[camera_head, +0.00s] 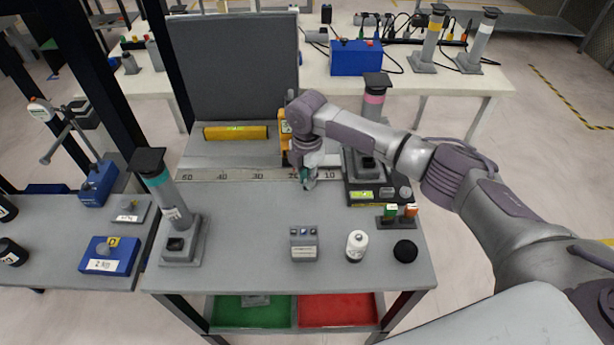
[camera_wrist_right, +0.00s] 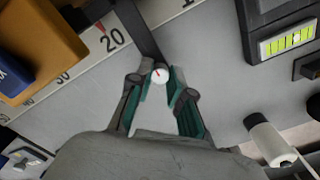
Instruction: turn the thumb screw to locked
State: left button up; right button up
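In the head view my right gripper (camera_head: 307,181) points down at the ruler's front edge, and the screw is hidden there. No lock marking is legible. My left gripper is in neither view.
The ruler (camera_head: 225,175) runs along the bench. A yellow device (camera_head: 285,135) stands close left of my wrist; a dark box with a green level (camera_head: 362,195) is close right. A grey block (camera_head: 304,243), white bottle (camera_head: 357,245) and black knob (camera_head: 405,251) stand in front.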

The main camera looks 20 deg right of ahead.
grip_shut()
jog(key=shift+r+m+p, duration=0.15)
jog(key=shift+m+p, duration=0.55)
jog(key=shift+p, duration=0.15)
jog(key=shift+a+m+p, duration=0.1)
jog(key=shift+m+p, duration=1.1)
jog(key=m+p, duration=0.2)
jog(key=m, duration=0.1)
jog(key=shift+m+p, duration=0.3)
jog(key=shift+p, duration=0.1)
jog(key=m+p, duration=0.2)
jog(key=m, duration=0.1)
jog(key=shift+m, duration=0.3)
jog(key=m+p, duration=0.3)
jog(key=m, duration=0.3)
jog(key=shift+p, duration=0.35)
jog(key=m+p, duration=0.1)
jog(key=m, duration=0.2)
jog(key=shift+m, duration=0.4)
jog(key=shift+m+p, duration=0.55)
jog(key=shift+m, duration=0.95)
